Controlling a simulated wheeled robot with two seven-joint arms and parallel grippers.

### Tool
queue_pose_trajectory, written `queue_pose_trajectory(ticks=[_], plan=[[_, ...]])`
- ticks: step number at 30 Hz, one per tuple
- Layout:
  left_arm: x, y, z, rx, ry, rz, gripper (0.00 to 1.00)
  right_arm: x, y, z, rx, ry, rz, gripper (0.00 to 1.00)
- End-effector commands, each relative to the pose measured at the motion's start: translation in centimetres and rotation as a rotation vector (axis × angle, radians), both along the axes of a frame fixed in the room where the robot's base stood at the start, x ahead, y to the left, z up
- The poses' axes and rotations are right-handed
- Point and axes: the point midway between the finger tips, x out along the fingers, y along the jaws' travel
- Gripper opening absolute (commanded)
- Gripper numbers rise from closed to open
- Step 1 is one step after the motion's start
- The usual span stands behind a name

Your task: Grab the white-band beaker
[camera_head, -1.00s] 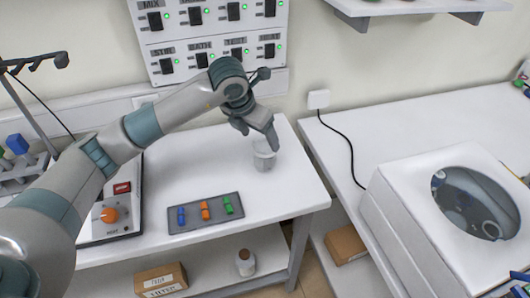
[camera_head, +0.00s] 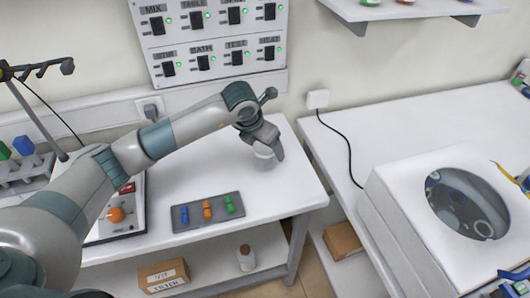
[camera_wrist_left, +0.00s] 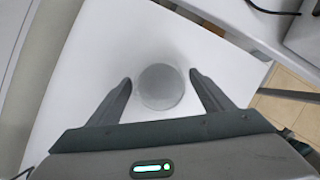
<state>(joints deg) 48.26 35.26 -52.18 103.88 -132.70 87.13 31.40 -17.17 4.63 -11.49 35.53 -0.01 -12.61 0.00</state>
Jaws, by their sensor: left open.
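The beaker (camera_head: 264,160) is clear glass with a pale band near its top and stands upright at the right end of the white bench. My left gripper (camera_head: 268,150) is at its upper part and partly covers it in the head view. In the left wrist view the beaker (camera_wrist_left: 160,87) lies between the two fingertips of my left gripper (camera_wrist_left: 161,80). The fingers are open, with a gap on each side of the glass. My right gripper is not in view.
A grey tray (camera_head: 192,223) with blue, orange and green pieces lies in front on the bench. A device with an orange knob (camera_head: 115,214) stands at left. A white machine with a round window (camera_head: 400,215) is on the right bench. Switch panels hang behind.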

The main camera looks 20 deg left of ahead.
Motion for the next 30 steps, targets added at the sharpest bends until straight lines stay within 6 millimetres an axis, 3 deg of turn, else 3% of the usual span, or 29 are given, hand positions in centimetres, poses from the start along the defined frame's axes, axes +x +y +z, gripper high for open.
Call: queue_pose_trajectory(ticks=[14,20,30], plan=[[0.05,0.01,-0.13,0.0,-0.001,0.0,0.74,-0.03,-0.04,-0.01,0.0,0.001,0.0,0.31],[0.06,0.02,-0.12,0.0,-0.001,0.0,0.28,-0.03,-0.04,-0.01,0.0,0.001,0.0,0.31],[0.09,0.02,0.01,0.0,-0.001,0.0,0.28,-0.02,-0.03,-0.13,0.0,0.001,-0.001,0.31]])
